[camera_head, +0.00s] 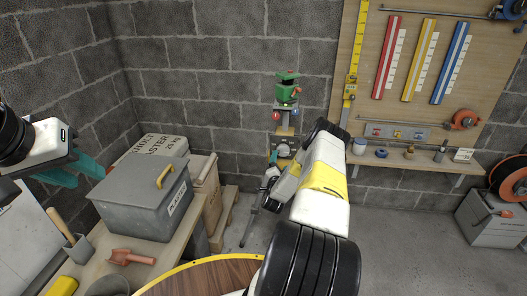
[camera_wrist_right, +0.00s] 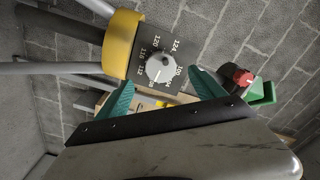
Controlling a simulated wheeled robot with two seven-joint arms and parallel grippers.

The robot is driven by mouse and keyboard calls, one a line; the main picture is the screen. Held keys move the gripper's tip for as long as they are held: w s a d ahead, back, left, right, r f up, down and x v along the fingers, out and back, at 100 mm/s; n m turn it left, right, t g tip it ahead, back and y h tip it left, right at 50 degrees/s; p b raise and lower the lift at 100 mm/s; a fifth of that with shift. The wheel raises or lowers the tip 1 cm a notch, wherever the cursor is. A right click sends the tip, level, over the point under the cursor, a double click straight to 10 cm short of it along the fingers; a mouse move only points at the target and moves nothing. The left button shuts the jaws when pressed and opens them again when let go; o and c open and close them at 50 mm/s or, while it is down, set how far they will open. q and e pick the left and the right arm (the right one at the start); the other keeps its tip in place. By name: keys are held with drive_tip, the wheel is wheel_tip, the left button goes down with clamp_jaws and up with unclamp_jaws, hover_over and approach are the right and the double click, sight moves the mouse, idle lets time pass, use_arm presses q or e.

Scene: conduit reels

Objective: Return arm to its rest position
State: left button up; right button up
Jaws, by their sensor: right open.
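My right arm (camera_head: 323,180) reaches forward over the floor in the head view, and its gripper is mostly hidden there. In the right wrist view my right gripper (camera_wrist_right: 162,78) is open, its two teal fingers apart and nothing between them. A grey dial knob (camera_wrist_right: 159,68) on a numbered plate with a yellow rim (camera_wrist_right: 122,42) shows just beyond the fingertips; I cannot tell whether they touch it. My left gripper (camera_head: 75,170) is at the left edge of the head view, above the bench; whether its teal fingers are open is unclear.
A tripod stand carries a green device (camera_head: 287,88); its red knob (camera_wrist_right: 243,77) shows in the right wrist view. A wooden round top (camera_head: 205,280) is in front.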

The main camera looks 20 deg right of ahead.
idle(0.4)
drive_tip(key=w+a+r+n+y, duration=0.3)
drive_tip(key=w+a+r+n, duration=0.15)
drive_tip(key=r, duration=0.45)
drive_tip(key=w+a+r+n+y, duration=0.3)
drive_tip(key=a+r, duration=0.2)
drive_tip(key=r, duration=0.4)
drive_tip(key=s+a+r+n+g+y, duration=0.1)
drive_tip(key=s+a+r+n+y, duration=0.2)
drive_tip(key=r, duration=0.4)
drive_tip(key=s+a+r+n+g, duration=0.1)
drive_tip(key=s+a+r+g, duration=0.15)
drive_tip(key=a+r, duration=0.4)
drive_tip(key=s+a+r+n+g+y, duration=0.1)
drive_tip(key=s+a+r+n, duration=0.15)
drive_tip(key=s+r, duration=0.45)
drive_tip(key=s+a+r+n+g, duration=0.1)
drive_tip(key=s+a+r+n, duration=0.2)
drive_tip(key=s, duration=0.9)
drive_tip(key=s+a+g, duration=0.2)
drive_tip(key=s, duration=0.9)
drive_tip(key=s+a+n+g+y, duration=0.1)
drive_tip(key=s+a, duration=0.1)
drive_tip(key=s, duration=0.8)
drive_tip(key=shift+s+a+g, duration=0.35)
